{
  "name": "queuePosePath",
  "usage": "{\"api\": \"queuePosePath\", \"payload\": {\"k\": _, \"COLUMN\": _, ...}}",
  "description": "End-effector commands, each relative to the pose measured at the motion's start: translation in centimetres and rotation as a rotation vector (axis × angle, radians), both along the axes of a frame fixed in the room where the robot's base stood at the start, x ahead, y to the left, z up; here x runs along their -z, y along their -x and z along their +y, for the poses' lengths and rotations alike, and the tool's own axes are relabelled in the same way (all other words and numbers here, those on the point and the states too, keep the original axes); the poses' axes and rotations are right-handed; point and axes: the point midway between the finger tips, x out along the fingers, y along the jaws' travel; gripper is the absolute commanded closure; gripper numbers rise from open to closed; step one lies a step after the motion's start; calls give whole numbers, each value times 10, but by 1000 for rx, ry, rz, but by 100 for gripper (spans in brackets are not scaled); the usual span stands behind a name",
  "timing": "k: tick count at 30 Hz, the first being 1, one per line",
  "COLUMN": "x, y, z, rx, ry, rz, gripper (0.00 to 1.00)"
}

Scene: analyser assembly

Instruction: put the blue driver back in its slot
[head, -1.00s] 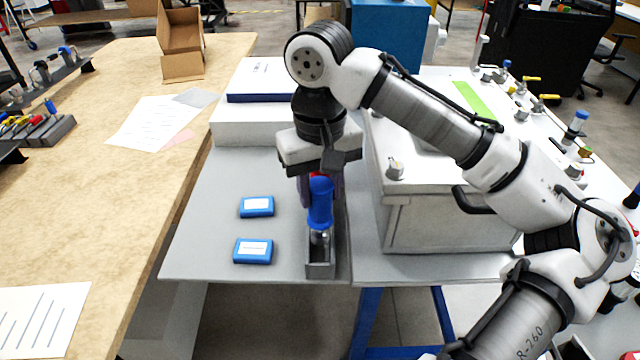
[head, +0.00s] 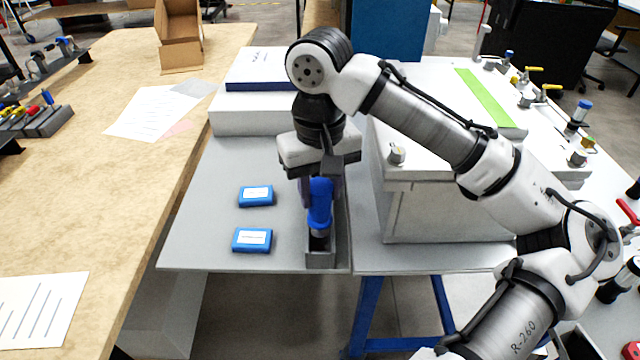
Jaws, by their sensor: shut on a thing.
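The blue driver (head: 320,203) is upright in my gripper (head: 321,178), which is shut on it near the top of its handle. Directly below is a narrow grey holder (head: 320,261) near the front edge of the grey table. The driver's lower end overlaps the holder's opening in the head view. I cannot tell how deep it sits, as the holder's walls and the driver hide the tip. My wrist and the handle hide the back of the holder.
Two blue boxes (head: 256,196) (head: 252,240) with white labels lie left of the holder. A large white cabinet (head: 440,210) stands close on the right. A white block with a dark blue-edged item (head: 262,85) is behind. A rack of coloured-handled tools (head: 40,122) sits on the left wooden bench.

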Motion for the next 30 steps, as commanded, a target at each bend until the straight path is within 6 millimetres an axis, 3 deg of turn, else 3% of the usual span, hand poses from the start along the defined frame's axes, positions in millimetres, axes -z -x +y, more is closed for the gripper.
{"api": "queuePosePath", "payload": {"k": 30, "x": 32, "y": 1, "z": 1, "rx": -2, "ry": -2, "rz": 7, "gripper": 100}}
